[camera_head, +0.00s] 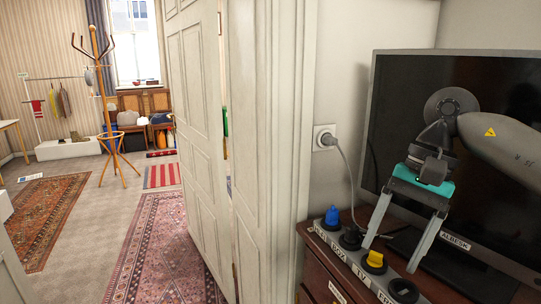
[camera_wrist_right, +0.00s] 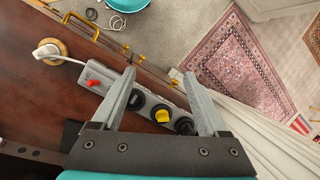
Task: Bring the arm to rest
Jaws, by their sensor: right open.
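My right gripper (camera_head: 392,256) is open, its two grey fingers reaching down over the power strip (camera_head: 330,238) in front of the television. Nothing shows between the fingers. In the right wrist view my right gripper (camera_wrist_right: 160,76) is also open and empty, with the strip (camera_wrist_right: 112,78) below it. A blue plug (camera_head: 332,215), a yellow plug (camera_head: 375,259) and black plugs sit along the strip. The yellow plug (camera_wrist_right: 162,116) also shows in the wrist view. Whether a fingertip touches the strip is hard to tell. My left gripper is not in view.
The television (camera_head: 395,105) stands close behind my right arm on a dark wooden cabinet (camera_head: 318,274). A corded white plug (camera_head: 326,139) is in the wall socket. An open door (camera_head: 200,130) is left of the cabinet. A coat stand (camera_head: 105,100) and rugs lie beyond, with open floor between.

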